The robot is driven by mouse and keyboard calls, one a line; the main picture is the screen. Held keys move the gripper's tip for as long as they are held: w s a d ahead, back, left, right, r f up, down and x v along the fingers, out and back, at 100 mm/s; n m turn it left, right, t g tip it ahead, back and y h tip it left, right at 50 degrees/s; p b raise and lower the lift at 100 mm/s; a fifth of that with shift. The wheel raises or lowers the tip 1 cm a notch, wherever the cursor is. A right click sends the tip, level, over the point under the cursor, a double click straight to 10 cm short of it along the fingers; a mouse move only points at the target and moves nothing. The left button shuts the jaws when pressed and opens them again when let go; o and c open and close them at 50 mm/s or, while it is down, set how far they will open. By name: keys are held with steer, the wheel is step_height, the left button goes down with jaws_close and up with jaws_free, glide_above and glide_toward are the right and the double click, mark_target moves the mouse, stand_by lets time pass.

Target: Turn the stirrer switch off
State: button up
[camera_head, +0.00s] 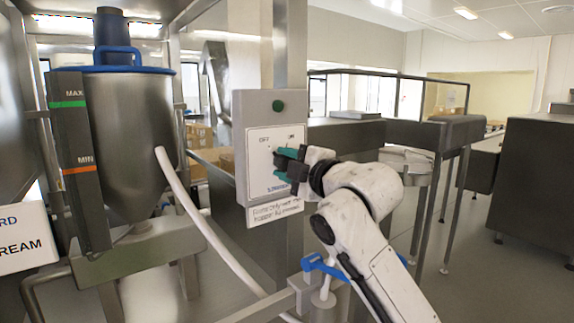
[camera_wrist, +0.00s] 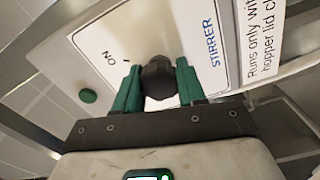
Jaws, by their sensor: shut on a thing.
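The stirrer switch is a round black knob (camera_wrist: 158,78) on a white panel marked STIRRER, with an ON label in the wrist view. The panel is on the front of a grey control box (camera_head: 240,150), where OFF and ON labels show above my gripper in the head view. My gripper (camera_wrist: 157,85) has green fingers, one on each side of the knob, closed on it. In the head view my gripper (camera_head: 280,162) hides the knob. Which way the knob points I cannot tell.
A green round lamp or button (camera_head: 278,106) sits above the panel. A label below reads that it runs only with the hopper lid closed. A steel hopper (camera_head: 130,135) with a level gauge (camera_head: 80,165) and a white hose (camera_head: 190,205) stand left. Blue-handled piping (camera_head: 325,265) lies below my arm.

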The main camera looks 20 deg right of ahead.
steer(key=o, duration=1.1)
steer(key=shift+c, duration=0.2)
steer(key=shift+s, duration=0.15)
steer(key=b+v, duration=0.1)
steer(key=v, duration=0.9)
steer(key=shift+s+b, duration=0.3)
steer(key=shift+b, duration=0.1)
steer(key=shift+d, duration=0.1)
